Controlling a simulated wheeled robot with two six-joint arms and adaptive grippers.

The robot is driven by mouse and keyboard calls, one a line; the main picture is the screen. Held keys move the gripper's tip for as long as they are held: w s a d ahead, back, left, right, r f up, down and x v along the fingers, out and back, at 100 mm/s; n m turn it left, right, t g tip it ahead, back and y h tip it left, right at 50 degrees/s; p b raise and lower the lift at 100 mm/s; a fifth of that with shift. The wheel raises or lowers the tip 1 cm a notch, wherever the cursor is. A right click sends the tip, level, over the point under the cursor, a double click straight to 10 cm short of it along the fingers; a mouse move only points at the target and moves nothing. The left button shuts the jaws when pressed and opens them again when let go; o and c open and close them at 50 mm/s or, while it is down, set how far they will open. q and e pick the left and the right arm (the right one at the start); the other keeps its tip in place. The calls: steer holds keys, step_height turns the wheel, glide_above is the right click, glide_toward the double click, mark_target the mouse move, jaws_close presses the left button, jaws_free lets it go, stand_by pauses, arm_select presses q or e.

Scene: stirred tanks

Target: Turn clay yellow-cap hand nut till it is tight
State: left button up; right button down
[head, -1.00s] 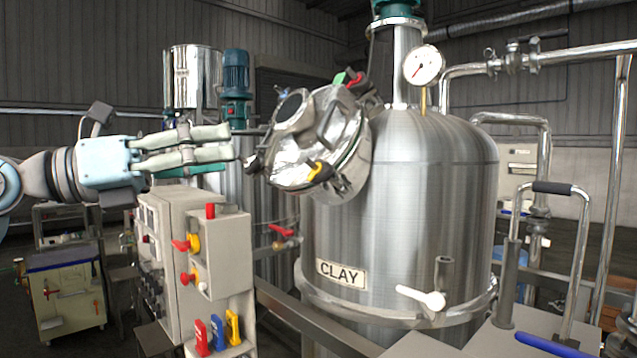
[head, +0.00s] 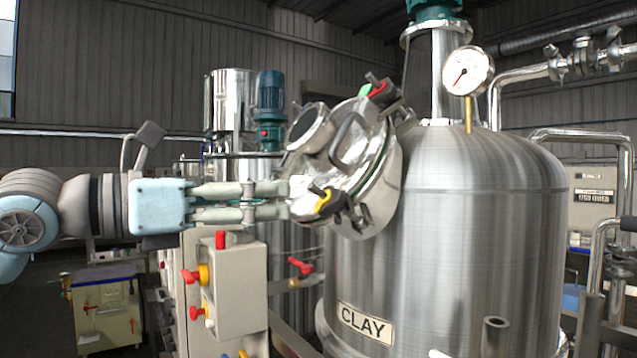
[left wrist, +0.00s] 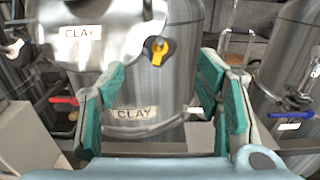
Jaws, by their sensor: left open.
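The steel tank labelled CLAY (head: 450,240) carries a tilted round hatch cover (head: 365,165) on its upper side. The yellow-cap hand nut (head: 323,201), with a dark body, sits at the cover's lower edge. It also shows in the left wrist view (left wrist: 158,52), ahead of and between the fingers, slightly above the tips. My left gripper (head: 288,201) is open and empty. In the head view its tips are just left of the nut. I see no grip on the nut, and its tightness cannot be told. My right gripper is not in view.
A red-capped nut (head: 377,90) sits at the cover's top, with a green part (head: 365,91) beside it. A dark handle (head: 347,138) stands out from the cover. A control box (head: 235,290) with red and yellow knobs stands below my left arm.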

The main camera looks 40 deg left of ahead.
mark_target(320, 195)
arm_select(q)
steer(key=p+x, duration=0.2)
steer(key=x, duration=0.2)
steer(key=p+x, duration=0.3)
steer(key=x, duration=0.2)
steer(key=shift+w+r+p, duration=0.2)
steer(key=shift+w+p, duration=0.05)
steer(key=shift+p, duration=0.05)
steer(key=shift+w+f, duration=0.1)
steer(key=shift+w, duration=0.1)
steer(key=shift+s+d+f, duration=0.1)
steer(key=shift+s, duration=0.05)
steer(key=c, duration=1.2)
